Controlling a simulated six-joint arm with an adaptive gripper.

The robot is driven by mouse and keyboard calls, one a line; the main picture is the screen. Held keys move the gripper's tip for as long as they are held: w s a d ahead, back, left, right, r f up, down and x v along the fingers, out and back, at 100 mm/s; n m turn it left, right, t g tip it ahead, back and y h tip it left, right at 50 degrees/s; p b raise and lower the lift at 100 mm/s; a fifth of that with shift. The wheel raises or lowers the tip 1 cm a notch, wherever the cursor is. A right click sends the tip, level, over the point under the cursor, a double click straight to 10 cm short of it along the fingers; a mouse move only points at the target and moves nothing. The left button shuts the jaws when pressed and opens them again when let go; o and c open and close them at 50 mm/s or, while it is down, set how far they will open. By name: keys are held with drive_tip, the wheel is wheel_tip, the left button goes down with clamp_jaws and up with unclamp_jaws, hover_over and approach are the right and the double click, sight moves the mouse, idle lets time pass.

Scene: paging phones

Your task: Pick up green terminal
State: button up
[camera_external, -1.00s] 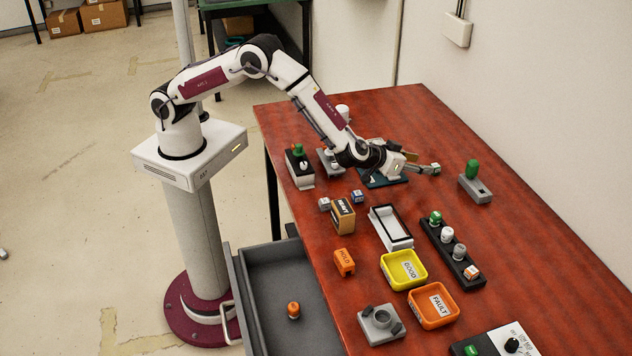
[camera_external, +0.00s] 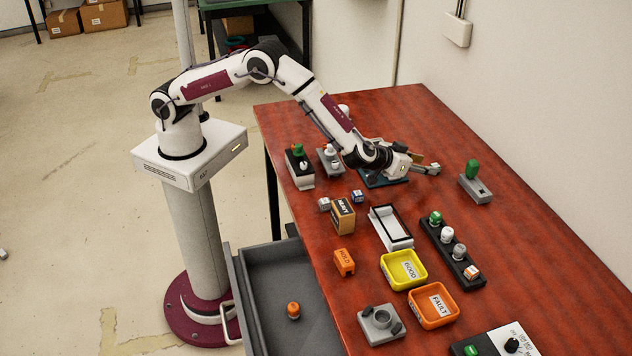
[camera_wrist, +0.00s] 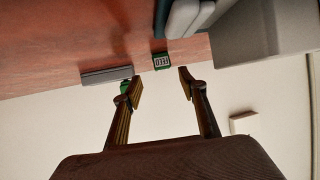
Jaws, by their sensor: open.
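A bright green upright piece (camera_external: 472,169) stands on a small grey base (camera_external: 476,189) on the right side of the table. In the wrist view, a green piece (camera_wrist: 124,86) shows beside a grey block (camera_wrist: 105,75), partly hidden by the left finger. A green-topped piece (camera_external: 435,217) also stands at the far end of a black rack. I cannot tell which is the terminal. My gripper (camera_external: 434,169) is low over the table, left of the grey base and apart from it. In the wrist view my gripper (camera_wrist: 160,83) is open, with nothing between its fingers.
The black rack (camera_external: 446,249) also holds white and orange-topped pieces. A yellow GOOD tray (camera_external: 388,272) and orange FAULT tray (camera_external: 416,310) stand nearer. A white open-topped box (camera_external: 399,243) is beside the rack. The wrist view shows a green FEED label (camera_wrist: 161,62). The wall borders the table's right side.

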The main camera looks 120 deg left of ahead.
sight(432, 165)
drive_tip(key=shift+s+x, duration=0.25)
drive_tip(key=shift+x, duration=2.5)
drive_tip(key=shift+s, duration=0.1)
drive_tip(key=c, duration=1.1)
